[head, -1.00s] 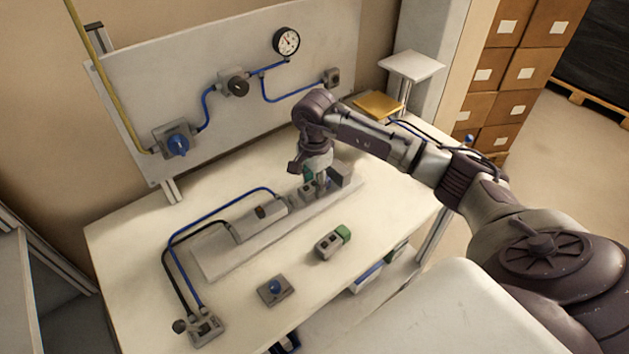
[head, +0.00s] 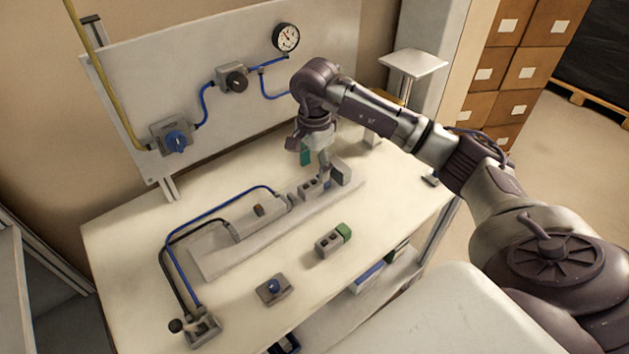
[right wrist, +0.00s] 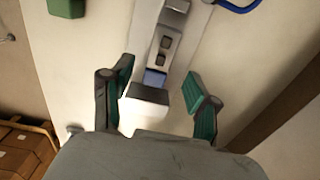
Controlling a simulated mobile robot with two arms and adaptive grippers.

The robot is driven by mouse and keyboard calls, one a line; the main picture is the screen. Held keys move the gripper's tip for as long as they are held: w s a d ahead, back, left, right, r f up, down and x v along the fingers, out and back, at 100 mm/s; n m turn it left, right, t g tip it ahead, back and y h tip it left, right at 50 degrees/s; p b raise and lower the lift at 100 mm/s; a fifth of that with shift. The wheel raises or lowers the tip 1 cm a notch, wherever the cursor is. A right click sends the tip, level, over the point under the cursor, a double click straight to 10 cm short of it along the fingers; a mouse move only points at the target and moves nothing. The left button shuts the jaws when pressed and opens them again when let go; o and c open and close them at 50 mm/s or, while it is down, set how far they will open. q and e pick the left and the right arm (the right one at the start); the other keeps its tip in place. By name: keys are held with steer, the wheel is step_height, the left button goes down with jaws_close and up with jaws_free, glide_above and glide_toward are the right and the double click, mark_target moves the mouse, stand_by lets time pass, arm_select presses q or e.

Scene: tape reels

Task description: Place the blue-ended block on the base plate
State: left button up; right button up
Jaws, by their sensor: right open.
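The blue-ended block (head: 309,188) is a grey block with dark recesses. It rests on the long grey base plate (head: 215,263), between the cylinder unit (head: 258,222) and an upright end block (head: 341,172). In the right wrist view, its blue end (right wrist: 155,77) faces the end block (right wrist: 146,96), and its grey body (right wrist: 166,45) lies in line with the plate. My right gripper (head: 315,160) is above that end of the plate. In the right wrist view it is open (right wrist: 160,100), with its green-padded fingers apart and no object held. My left gripper is not in view.
A green-ended block (head: 333,240) and a small unit with a blue knob (head: 273,288) stand on the front of the table. A lever valve (head: 202,329) with hoses is at the front left. A panel with a gauge (head: 286,38) stands behind.

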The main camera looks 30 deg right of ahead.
mark_target(314, 182)
step_height(314, 182, up, 7)
steer(key=b, duration=0.1)
stand_by(0.6)
